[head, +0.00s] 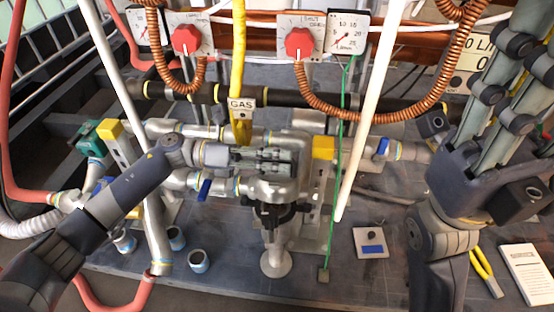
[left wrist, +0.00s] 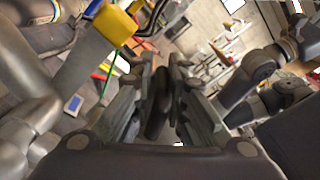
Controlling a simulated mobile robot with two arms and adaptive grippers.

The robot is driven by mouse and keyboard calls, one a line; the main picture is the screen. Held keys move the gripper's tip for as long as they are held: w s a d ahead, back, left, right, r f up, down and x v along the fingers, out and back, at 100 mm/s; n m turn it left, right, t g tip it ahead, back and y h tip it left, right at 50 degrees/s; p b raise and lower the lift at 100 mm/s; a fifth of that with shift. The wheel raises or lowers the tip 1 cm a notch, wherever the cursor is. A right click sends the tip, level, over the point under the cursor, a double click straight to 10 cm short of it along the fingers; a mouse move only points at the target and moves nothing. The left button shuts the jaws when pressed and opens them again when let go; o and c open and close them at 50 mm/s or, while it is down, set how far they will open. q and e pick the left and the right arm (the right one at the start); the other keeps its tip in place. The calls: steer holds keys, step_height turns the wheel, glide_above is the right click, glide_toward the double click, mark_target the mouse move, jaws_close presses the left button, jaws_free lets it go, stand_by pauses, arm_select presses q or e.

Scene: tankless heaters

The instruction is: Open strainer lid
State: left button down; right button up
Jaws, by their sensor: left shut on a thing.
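The strainer (head: 280,190) is a grey metal body in the middle of the pipework in the head view, with a dark collar below it. My left gripper (head: 272,160) reaches in from the left and lies across the strainer's top. In the left wrist view its fingers (left wrist: 160,100) are closed around a dark rounded part (left wrist: 159,108), which looks like the lid's handle. The fingers hide most of the lid, so I cannot tell whether it is raised. My right gripper (head: 508,90) points up at the right edge, away from the strainer; its tips are cut off.
Yellow blocks (head: 323,148) and blue-handled valves (head: 382,147) flank the strainer. A white pole (head: 370,110), a green wire (head: 339,165) and a yellow gas pipe (head: 239,60) stand close by. Yellow pliers (head: 482,264) and a white booklet (head: 526,272) lie front right.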

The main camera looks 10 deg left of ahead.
arm_select(q)
steer(key=shift+w+r+n, duration=0.15)
steer(key=shift+w+n, duration=0.15)
steer(key=c, duration=1.6)
jaws_free()
steer(key=shift+c, duration=0.2)
steer(key=shift+a, duration=0.1)
steer(key=a, duration=1.2)
steer(key=shift+s+d, duration=0.1)
